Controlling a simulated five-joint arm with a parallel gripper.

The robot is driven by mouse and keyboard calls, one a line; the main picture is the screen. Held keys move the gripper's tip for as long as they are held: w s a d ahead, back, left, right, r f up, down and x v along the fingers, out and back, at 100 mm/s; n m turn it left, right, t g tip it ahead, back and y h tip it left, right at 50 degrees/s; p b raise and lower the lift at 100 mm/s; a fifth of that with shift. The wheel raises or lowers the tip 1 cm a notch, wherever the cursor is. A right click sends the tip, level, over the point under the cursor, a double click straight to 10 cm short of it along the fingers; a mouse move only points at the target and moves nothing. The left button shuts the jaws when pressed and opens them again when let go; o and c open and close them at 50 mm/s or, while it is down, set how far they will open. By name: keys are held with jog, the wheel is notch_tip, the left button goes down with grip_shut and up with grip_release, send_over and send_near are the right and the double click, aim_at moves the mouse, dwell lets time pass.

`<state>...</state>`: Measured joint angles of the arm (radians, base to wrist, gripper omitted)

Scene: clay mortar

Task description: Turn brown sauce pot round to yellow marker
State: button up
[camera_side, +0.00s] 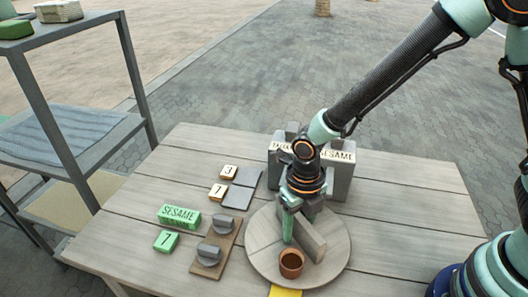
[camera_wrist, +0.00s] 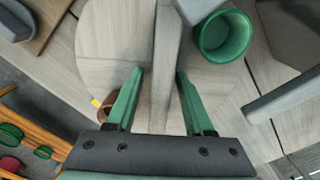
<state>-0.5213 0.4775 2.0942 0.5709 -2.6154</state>
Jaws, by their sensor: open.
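A round wooden turntable (camera_side: 262,240) lies at the table's front, with an upright grey bar (camera_side: 313,243) across it. The brown sauce pot (camera_side: 291,270) stands on the turntable at the front, close to the yellow marker (camera_side: 284,292) at the picture's bottom edge. In the wrist view the brown pot (camera_wrist: 105,108) is mostly behind my left finger, with a bit of yellow beside it. A green pot (camera_wrist: 222,38) stands on the bar's other side; the side view hides it. My gripper (camera_wrist: 160,75) is open, pointing down, one finger on each side of the bar (camera_wrist: 167,30). Contact cannot be told.
A grey holder with a SESAME label (camera_side: 337,155) stands behind my gripper. To the left are a board with two grey knobs (camera_side: 209,255), a green SESAME block (camera_side: 179,215), several number tiles and dark plates. The table's right side is clear. A shelf stands at far left.

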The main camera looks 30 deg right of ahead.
aim_at(300, 217)
notch_tip(300, 217, up, 12)
jog(key=shift+f, duration=0.1)
dwell(0.4)
jog(key=shift+d+r+m, duration=0.2)
jog(key=shift+m, duration=0.2)
jog(key=s+d+r+m+t, duration=0.1)
jog(key=d+r+m+t, duration=0.1)
jog(key=d+m, duration=0.4)
jog(key=s+d+r+m+t, duration=0.1)
jog(key=d+r+m, duration=0.3)
jog(key=m, duration=1.3)
jog(key=s+d+r+m+t, duration=0.1)
jog(key=d+r+m+t, duration=0.1)
jog(key=d+r+m, duration=0.2)
jog(key=d+m, duration=0.3)
jog(key=m, duration=0.5)
jog(key=shift+d+t, duration=0.3)
jog(key=shift+d, duration=0.05)
